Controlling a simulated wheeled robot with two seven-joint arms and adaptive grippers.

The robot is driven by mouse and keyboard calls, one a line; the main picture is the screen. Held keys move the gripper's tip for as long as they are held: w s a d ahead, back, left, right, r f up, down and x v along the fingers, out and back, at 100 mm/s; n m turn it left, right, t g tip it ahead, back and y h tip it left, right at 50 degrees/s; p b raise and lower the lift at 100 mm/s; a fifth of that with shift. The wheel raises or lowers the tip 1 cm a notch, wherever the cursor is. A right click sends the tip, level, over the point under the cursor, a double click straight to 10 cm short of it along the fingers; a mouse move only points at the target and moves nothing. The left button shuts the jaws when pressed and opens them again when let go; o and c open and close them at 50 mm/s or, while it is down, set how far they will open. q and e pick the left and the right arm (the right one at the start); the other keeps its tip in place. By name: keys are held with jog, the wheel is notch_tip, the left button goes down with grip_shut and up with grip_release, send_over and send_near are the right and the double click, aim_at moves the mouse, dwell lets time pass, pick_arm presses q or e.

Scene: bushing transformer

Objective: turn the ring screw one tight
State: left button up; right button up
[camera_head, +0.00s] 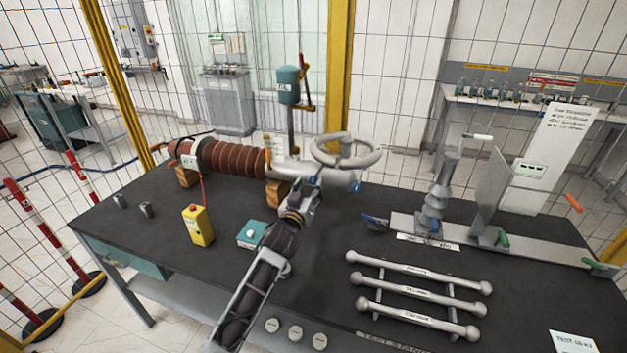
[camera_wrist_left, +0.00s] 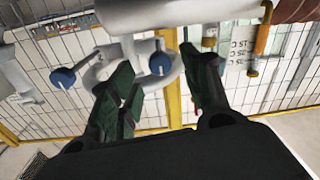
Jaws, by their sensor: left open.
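A grey ring (camera_head: 346,150) sits on the end of a horizontal brown ribbed bushing (camera_head: 232,160). Below the ring are two blue-headed screws, a left one (camera_head: 312,181) and a right one (camera_head: 357,187); which is ring screw one I cannot tell. In the left wrist view they are blue knobs (camera_wrist_left: 62,77) and (camera_wrist_left: 159,63). My left gripper (camera_head: 306,193) is close under the bushing's end. In its wrist view the green-padded fingers (camera_wrist_left: 158,82) are open, with one blue knob appearing between them; contact cannot be told. My right gripper is not in view.
On the dark table (camera_head: 330,240) are a yellow box (camera_head: 198,226), a teal box (camera_head: 251,234), several grey rods (camera_head: 420,285) and a clamp stand (camera_head: 436,195). A teal device (camera_head: 288,85) on a post stands behind the bushing.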

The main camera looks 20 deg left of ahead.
aim_at(313, 181)
pick_arm(q)
jog(key=shift+w+p, duration=0.3)
jog(key=shift+w, duration=2.3)
jog(key=shift+c, duration=0.5)
grip_shut()
